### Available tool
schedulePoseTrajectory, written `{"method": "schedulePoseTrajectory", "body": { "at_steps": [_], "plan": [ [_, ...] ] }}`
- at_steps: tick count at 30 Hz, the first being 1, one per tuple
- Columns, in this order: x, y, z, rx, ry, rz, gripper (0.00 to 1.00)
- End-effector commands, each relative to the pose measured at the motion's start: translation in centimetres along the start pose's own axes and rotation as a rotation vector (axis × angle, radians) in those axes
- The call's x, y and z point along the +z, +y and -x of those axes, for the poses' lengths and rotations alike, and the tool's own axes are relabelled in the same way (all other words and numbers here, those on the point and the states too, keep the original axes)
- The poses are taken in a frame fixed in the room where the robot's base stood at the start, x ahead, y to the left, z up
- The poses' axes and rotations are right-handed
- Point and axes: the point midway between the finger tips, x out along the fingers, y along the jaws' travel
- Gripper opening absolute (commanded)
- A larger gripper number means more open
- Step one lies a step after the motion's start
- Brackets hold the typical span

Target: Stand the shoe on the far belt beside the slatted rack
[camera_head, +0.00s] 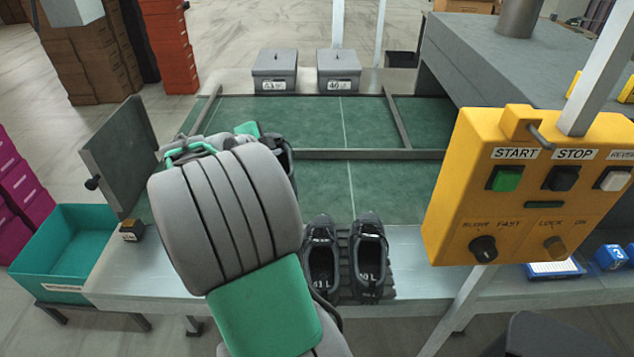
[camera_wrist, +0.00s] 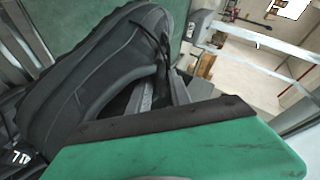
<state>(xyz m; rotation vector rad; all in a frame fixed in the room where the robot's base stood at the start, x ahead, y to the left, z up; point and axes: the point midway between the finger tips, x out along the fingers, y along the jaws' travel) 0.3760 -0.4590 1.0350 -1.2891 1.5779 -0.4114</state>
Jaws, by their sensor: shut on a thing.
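My gripper (camera_head: 262,138) is shut on a black shoe (camera_head: 284,154), held above the green belts; the arm hides most of both in the head view. The far belt (camera_head: 300,108) lies beyond a cross rail, bare where visible. The slatted rack (camera_head: 396,262) is on the near ledge and bears two black shoes, left (camera_head: 321,258) and right (camera_head: 368,258), side by side.
Two grey lidded boxes (camera_head: 275,70) (camera_head: 338,70) stand behind the far belt. A metal rail (camera_head: 360,154) divides the belts. A yellow control box (camera_head: 530,185) stands at right, below a grey housing (camera_head: 530,60). A teal bin (camera_head: 68,250) is at left.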

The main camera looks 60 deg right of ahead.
Motion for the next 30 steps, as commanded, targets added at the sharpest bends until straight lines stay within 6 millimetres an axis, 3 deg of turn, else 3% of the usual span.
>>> {"method": "schedulePoseTrajectory", "body": {
  "at_steps": [1,3,6,9,13,20,25,30],
  "plan": [
    [-2.7,0.1,-1.5,0.025,0.049,-0.034,0.0],
    [-5.3,0.8,-3.2,0.046,0.102,-0.075,0.0],
    [-7.9,1.6,-4.8,0.068,0.152,-0.114,0.0],
    [-9.0,1.9,-5.8,0.076,0.175,-0.13,0.0],
    [-8.8,1.7,-8.3,0.082,0.179,-0.132,0.0],
    [-7.9,0.4,-14.8,0.079,0.177,-0.132,0.0],
    [-6.4,1.6,-19.3,0.079,0.177,-0.13,0.0],
    [-5.6,2.2,-21.6,0.076,0.176,-0.132,0.0]
  ]
}}
